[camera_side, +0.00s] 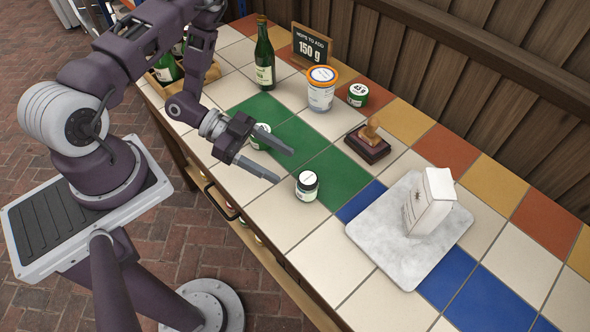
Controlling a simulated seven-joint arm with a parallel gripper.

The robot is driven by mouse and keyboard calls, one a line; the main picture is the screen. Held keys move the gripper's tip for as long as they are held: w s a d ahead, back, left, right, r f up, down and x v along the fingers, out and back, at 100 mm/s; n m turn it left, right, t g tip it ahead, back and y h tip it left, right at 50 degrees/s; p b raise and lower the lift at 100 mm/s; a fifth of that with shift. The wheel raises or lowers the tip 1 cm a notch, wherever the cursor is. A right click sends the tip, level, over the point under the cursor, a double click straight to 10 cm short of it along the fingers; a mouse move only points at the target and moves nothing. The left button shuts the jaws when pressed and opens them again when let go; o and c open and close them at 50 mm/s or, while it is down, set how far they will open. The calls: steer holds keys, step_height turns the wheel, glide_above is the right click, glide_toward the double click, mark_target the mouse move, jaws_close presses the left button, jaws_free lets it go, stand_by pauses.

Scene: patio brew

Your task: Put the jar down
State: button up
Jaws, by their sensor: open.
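My gripper (284,166) is open and empty, low over the counter. Its fingertips point toward this jar, just left of it, and appear apart from it. A second small jar (261,136) stands behind the upper finger, which partly hides it. The frames do not show which jar the task means.
A marble slab (384,240) bearing a white carton (431,202) lies at right. A wooden stamp (368,142), a white tub (321,89), a green tin (358,94), a green bottle (264,55) and a "150 g" sign (311,46) stand behind. Front tiles are clear.

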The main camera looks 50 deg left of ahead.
steer(key=shift+s+a+r, duration=0.1)
steer(key=shift+s+a, duration=0.05)
steer(key=shift+a, duration=0.15)
steer(key=w+a+r+y, duration=0.3)
steer(key=w+a+y, duration=0.2)
steer(key=w, duration=0.3)
steer(key=w+a+r+n+t+y, duration=0.1)
steer(key=w+a+r+n+y, duration=0.2)
steer(key=r, duration=0.5)
steer(key=a+r+n+t+y, duration=0.1)
steer(key=a+r+n+y, duration=0.15)
steer(key=r+y, duration=0.4)
steer(key=s+d+r+n+g, duration=0.1)
steer(key=s+d+r+n, duration=0.15)
steer(key=s+r, duration=0.4)
steer(key=s+d+r+n, duration=0.1)
steer(key=s+r+n, duration=0.2)
steer(key=s+r, duration=0.4)
steer(key=s+d+n+g+h, duration=0.1)
steer(key=s+d, duration=0.4)
steer(key=s, duration=0.6)
steer(key=shift+f+n+g+h, duration=0.3)
steer(key=shift+h, duration=0.35)
